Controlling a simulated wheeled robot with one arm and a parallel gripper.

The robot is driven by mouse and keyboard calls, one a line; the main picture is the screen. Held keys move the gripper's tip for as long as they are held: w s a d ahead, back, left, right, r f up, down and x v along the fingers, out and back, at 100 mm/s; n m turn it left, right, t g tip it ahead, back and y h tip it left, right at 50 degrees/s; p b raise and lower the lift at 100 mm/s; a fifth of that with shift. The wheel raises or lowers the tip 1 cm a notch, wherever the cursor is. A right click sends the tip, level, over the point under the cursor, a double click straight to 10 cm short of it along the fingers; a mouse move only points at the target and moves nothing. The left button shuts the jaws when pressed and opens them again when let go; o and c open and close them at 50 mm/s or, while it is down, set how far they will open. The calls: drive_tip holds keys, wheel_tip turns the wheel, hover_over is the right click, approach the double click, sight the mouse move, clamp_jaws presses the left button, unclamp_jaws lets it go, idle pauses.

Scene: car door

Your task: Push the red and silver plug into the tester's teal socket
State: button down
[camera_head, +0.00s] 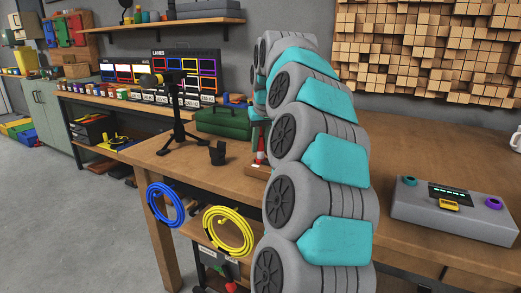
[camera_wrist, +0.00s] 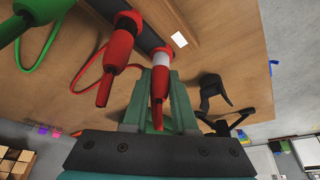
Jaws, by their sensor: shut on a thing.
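The red and silver plug (camera_wrist: 161,78) is between the two green fingers of my gripper (camera_wrist: 158,105) in the wrist view, with its silver band showing. My gripper is shut on it. In the head view my arm hides most of the gripper, and a small red piece (camera_head: 260,157) shows beside it near a wooden block. Whether the plug's tip still touches that block is hidden. The grey tester (camera_head: 450,217) lies on the bench at the right. Its teal socket (camera_head: 409,181) is at its left end, apart from my gripper.
A red plug with a black band (camera_wrist: 124,40) and a green plug (camera_wrist: 35,25) are close to my gripper. The tester also has a purple socket (camera_head: 493,203) and a lit display. A black stand (camera_head: 178,120) and green case (camera_head: 222,122) are farther back. Bench space before the tester is clear.

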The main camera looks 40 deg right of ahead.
drive_tip(key=shift+r, duration=0.1)
drive_tip(key=shift+d+r, duration=0.1)
drive_tip(key=shift+r, duration=2.95)
drive_tip(key=shift+r+p, duration=0.75)
drive_tip(key=shift+r, duration=1.05)
